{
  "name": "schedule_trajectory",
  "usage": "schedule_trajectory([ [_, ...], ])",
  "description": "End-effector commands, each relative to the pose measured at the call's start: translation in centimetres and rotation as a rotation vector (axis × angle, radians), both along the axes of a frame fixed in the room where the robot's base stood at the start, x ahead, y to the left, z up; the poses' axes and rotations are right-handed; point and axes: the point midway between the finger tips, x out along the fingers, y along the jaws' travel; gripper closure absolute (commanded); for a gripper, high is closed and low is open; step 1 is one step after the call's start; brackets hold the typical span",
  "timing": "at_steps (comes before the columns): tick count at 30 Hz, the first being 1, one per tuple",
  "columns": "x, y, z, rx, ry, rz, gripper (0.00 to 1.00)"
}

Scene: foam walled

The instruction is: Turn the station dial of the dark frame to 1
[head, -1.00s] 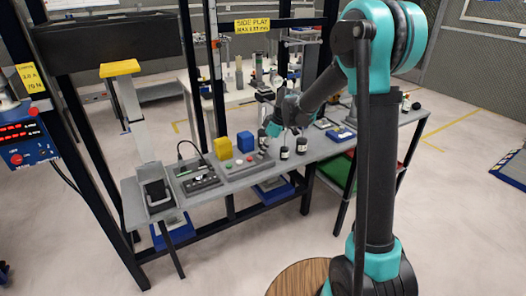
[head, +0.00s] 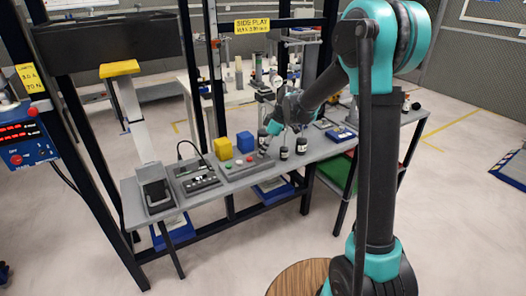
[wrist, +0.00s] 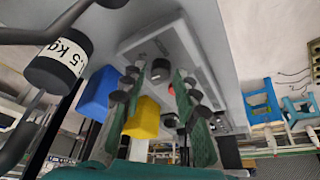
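The control panel (head: 243,167), a grey box with red and green buttons, lies on the bench of the dark frame (head: 196,75). In the wrist view the panel (wrist: 130,45) carries a dark round knob (wrist: 160,71), likely the station dial. Its markings are not readable. My gripper (head: 266,143) is over the panel's right end in the head view. In the wrist view my gripper (wrist: 160,82) is open, its two green-padded fingers on either side of the knob. I cannot tell whether they touch it.
A yellow block (head: 222,148) and a blue block (head: 245,142) stand behind the panel. Black labelled weights (head: 284,153) stand just right of my gripper; one weight (wrist: 58,66) is close in the wrist view. A dark device (head: 197,178) lies left of the panel.

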Motion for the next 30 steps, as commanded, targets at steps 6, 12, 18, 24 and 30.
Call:
schedule_trajectory([
  [6, -0.3, -1.6, 3.7, 0.0, -0.001, -0.001, 0.7],
  [12, -0.6, -3.0, 7.3, 0.0, 0.0, -0.001, 0.7],
  [18, -0.7, -4.0, 9.6, 0.0, 0.0, -0.001, 0.7],
  [24, -0.8, -4.2, 10.3, 0.0, 0.0, 0.0, 0.7],
  [30, -0.8, -4.2, 10.3, 0.0, 0.0, 0.0, 0.7],
])
